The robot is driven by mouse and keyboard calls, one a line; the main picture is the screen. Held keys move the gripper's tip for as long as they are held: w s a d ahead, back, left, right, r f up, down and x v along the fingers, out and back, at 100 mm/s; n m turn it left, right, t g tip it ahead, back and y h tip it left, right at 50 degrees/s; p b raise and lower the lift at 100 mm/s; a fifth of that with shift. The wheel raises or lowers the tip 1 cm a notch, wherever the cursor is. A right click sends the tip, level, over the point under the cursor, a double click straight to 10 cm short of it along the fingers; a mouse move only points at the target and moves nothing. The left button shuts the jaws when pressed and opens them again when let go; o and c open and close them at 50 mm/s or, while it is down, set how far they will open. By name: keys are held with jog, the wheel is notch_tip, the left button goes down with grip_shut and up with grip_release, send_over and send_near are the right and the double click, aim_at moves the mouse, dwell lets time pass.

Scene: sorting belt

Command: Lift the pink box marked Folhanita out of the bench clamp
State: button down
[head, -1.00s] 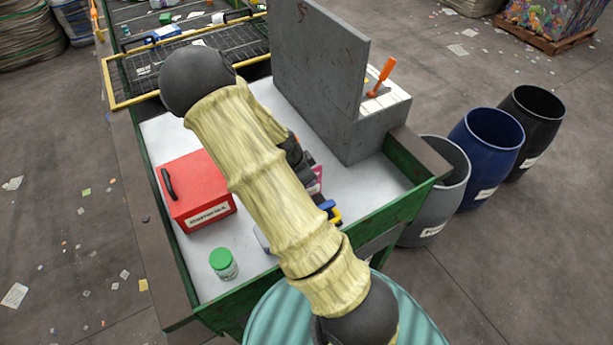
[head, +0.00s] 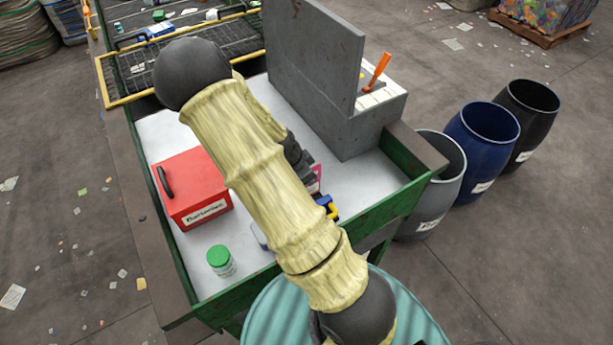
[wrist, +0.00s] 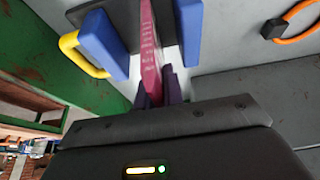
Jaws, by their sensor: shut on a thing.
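The pink box (wrist: 151,65) shows edge-on in the wrist view, with small pale print on its narrow side. My gripper (wrist: 157,92) is shut on its near end, one dark finger on each side. The box stands between the two blue jaws of the bench clamp (wrist: 101,44), with a visible gap on each side. I cannot tell how deep it sits between them. The clamp has a yellow handle. In the head view, my arm hides most of this; only a sliver of the pink box (head: 316,178) and part of the clamp (head: 327,205) show.
A red case (head: 194,188) and a green-lidded jar (head: 221,261) stand on the bench left of my arm. A tall grey panel (head: 315,70) rises behind the clamp. A green rim (head: 390,208) edges the bench. Several barrels (head: 482,135) stand to the right.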

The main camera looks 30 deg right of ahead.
jog(key=shift+r+p, duration=3.75)
jog(key=shift+r, duration=0.45)
